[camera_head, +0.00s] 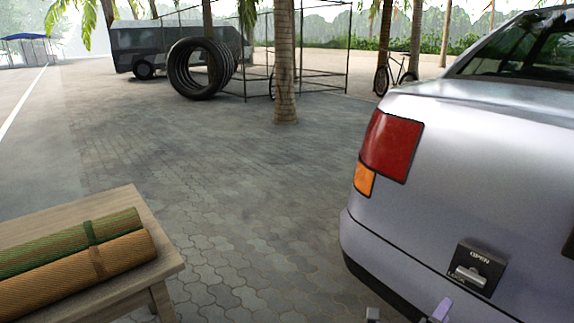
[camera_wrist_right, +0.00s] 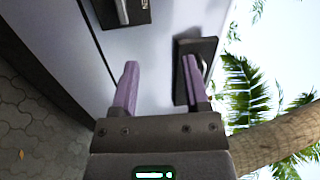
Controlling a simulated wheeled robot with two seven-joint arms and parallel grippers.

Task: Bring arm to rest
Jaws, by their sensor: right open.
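My right gripper (camera_head: 439,312) just enters the bottom edge of the head view, with a purple fingertip below the car's rear corner. In the right wrist view, the gripper (camera_wrist_right: 161,72) has its two purple fingers spread apart, with nothing held between them. The silver car (camera_head: 470,170) fills the right side of the head view. A dark latch plate marked OPEN (camera_head: 478,270) is on its rear, above and right of the fingertip. In the wrist view, one finger overlaps a dark plate with a handle (camera_wrist_right: 182,45); contact cannot be told. My left gripper is not in view.
A wooden table (camera_head: 150,285) with a green roll (camera_head: 60,243) and an orange roll (camera_head: 75,275) stands at lower left. Paved ground (camera_head: 230,190) between table and car is clear. Tyres (camera_head: 196,70), a palm trunk (camera_head: 285,65) and a bicycle (camera_head: 392,75) stand farther back.

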